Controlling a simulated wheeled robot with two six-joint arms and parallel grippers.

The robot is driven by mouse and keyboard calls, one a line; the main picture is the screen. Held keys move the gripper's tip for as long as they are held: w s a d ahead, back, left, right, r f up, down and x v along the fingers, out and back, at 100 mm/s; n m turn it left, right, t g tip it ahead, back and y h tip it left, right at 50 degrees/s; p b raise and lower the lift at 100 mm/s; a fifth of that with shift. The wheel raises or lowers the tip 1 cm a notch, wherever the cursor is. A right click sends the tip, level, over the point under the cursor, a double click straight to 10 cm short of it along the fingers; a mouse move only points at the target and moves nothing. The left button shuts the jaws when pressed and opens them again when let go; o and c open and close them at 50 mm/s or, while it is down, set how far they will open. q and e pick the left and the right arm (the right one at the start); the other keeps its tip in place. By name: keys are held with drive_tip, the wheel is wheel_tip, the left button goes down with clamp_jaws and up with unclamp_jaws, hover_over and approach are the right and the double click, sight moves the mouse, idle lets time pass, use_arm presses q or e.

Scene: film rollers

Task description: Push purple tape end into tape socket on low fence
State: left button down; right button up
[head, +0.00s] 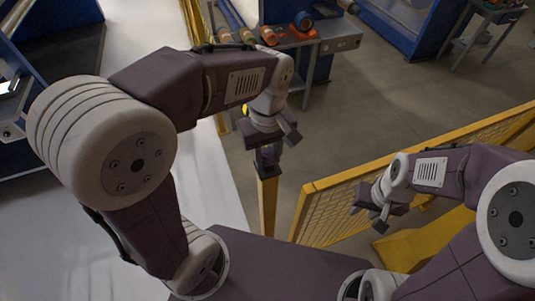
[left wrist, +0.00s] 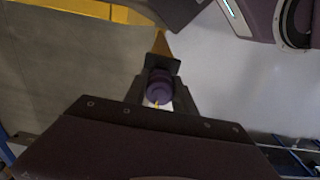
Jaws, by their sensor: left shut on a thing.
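My left gripper (head: 268,165) points down over a yellow post (head: 267,205) of the low fence. It is shut on the purple tape end (head: 268,154). In the left wrist view the tape end (left wrist: 160,88) is a round purple piece between the two fingers (left wrist: 160,95), with a small yellow mark on its near side. The yellow post (left wrist: 161,44) shows just beyond it. The socket is hidden, and I cannot tell whether the tape end touches it. My right gripper (head: 372,212) is empty and open beside the mesh fence.
A yellow mesh fence (head: 420,165) runs from the middle to the right, close to my right arm. A grey bench (head: 330,42) with rollers stands at the back. A white strip (head: 205,165) lies left of the post. Grey floor (head: 400,95) beyond is clear.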

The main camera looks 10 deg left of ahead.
use_arm(q)
drive_tip(key=shift+f+b, duration=0.5)
drive_tip(key=shift+f, duration=0.1)
drive_tip(key=c, duration=0.9)
unclamp_jaws()
drive_tip(key=shift+c, duration=0.2)
drive_tip(key=shift+r, duration=0.15)
wheel_tip(320, 180, up, 9)
drive_tip(key=shift+f+b, duration=0.1)
drive_tip(key=shift+b, duration=0.2)
